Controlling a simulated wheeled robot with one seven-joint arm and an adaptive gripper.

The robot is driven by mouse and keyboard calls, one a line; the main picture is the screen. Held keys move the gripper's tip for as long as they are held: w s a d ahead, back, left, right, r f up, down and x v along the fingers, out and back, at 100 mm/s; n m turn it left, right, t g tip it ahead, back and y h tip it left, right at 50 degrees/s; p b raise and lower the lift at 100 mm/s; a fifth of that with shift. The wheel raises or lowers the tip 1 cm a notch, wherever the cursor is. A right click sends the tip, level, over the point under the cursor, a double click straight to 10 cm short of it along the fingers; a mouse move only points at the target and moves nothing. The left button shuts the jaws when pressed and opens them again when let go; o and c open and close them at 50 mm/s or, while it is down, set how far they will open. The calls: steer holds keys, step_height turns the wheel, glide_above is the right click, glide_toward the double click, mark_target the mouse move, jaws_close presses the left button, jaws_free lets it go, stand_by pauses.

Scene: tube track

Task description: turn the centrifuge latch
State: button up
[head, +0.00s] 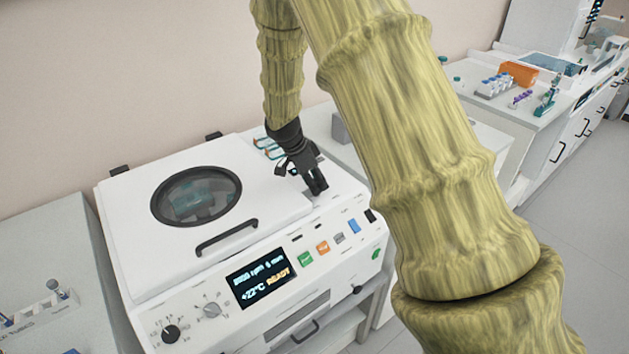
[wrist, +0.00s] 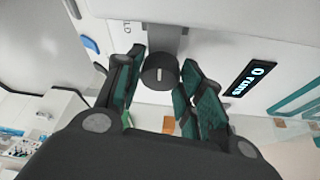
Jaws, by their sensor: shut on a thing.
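The white centrifuge (head: 150,240) stands at the left in the head view, its lid (head: 130,200) down, with a round window and a dark handle. My gripper (head: 316,186) is at the right end of the centrifuge top. In the wrist view, the latch (wrist: 160,71) is a dark round knob with a light mark, on a grey strip. My gripper (wrist: 163,66) has its two fingers on either side of the knob and is shut on it. In the head view the knob is hidden by the fingers.
A bench (head: 515,103) at the right holds a tube rack (head: 494,88), an orange box (head: 518,73) and other lab items. A counter (head: 50,250) is at the far left. The wall is close behind the centrifuge. Open floor (head: 575,200) lies at the right.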

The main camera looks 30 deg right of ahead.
steer(key=n+b, duration=0.1)
steer(key=n, duration=0.1)
steer(key=n+t, duration=0.1)
steer(key=shift+s+n+t+b, duration=0.15)
steer(key=shift+n+t+b, duration=0.15)
steer(key=shift+n+b, duration=0.1)
steer(key=n+t, duration=0.1)
steer(key=n, duration=0.1)
steer(key=n+y, duration=0.1)
steer(key=n, duration=0.2)
steer(key=shift+s+d+n+t, duration=0.1)
steer(key=shift+s+n+t, duration=0.05)
steer(key=shift+n+t, duration=0.2)
steer(key=n+t+y+p, duration=0.1)
steer(key=n, duration=0.3)
steer(key=shift+d+r, duration=0.15)
steer(key=shift+s+d+n+t+y+p, duration=0.15)
steer(key=shift+n+y+p, duration=0.4)
steer(key=shift+n, duration=0.55)
steer(key=shift+w+a+n+t+y+p, duration=0.1)
steer(key=shift+n+t+y+p, duration=0.2)
steer(key=shift+n+p, duration=0.6)
steer(key=shift+n, duration=0.35)
steer(key=o, duration=1)
steer(key=shift+s, duration=0.1)
